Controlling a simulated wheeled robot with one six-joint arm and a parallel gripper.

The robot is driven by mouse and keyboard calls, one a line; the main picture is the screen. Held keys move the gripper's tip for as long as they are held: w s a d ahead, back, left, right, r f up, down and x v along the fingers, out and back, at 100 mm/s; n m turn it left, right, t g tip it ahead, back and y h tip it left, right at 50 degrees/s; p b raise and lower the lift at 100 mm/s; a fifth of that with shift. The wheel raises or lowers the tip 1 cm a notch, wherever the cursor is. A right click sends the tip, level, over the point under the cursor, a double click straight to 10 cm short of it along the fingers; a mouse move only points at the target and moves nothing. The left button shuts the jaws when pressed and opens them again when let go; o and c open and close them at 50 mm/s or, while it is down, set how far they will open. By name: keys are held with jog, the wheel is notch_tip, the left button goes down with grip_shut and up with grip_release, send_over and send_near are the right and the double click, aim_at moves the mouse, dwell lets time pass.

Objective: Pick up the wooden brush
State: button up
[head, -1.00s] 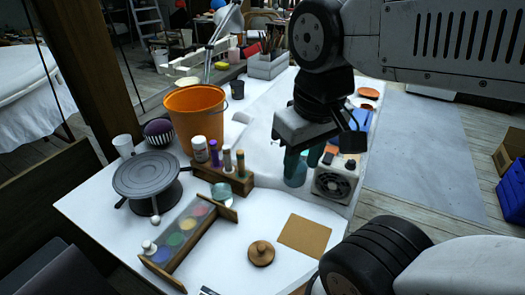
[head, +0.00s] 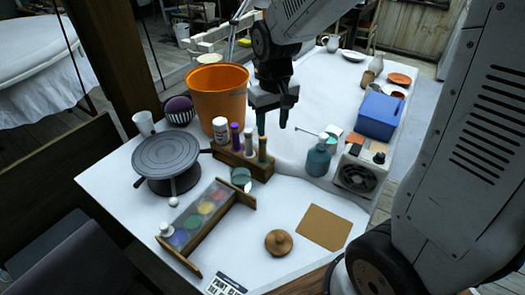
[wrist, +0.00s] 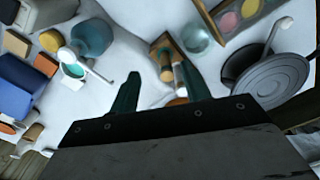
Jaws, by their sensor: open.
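My gripper (head: 273,118) is open and empty, pointing down above the back of the wooden rack (head: 230,158). Several upright tubes and a white jar (head: 220,129) stand in the rack, among them a purple one (head: 235,136), a brown-topped one (head: 248,141) and a green-tan one (head: 262,149). In the wrist view the rack (wrist: 157,44) and its tubes lie between and beyond the fingers (wrist: 158,76). I cannot tell whether any of these is the wooden brush. A round wooden piece with a knob (head: 278,242) lies at the front of the table.
An orange bucket (head: 217,100) stands behind the rack, close to my gripper. A turntable (head: 167,155) and a paint box (head: 205,225) are left. A teal bottle (head: 318,160), a fan heater (head: 360,170) and a blue box (head: 380,116) are right. White table shows between them.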

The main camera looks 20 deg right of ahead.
send_over(263, 149)
jog(key=f, duration=0.5)
jog(key=shift+w+d, duration=0.15)
jog(key=shift+w, duration=0.15)
jog(key=f, duration=0.7)
jog(key=shift+w+f, duration=0.3)
jog(key=shift+f, duration=0.1)
grip_shut()
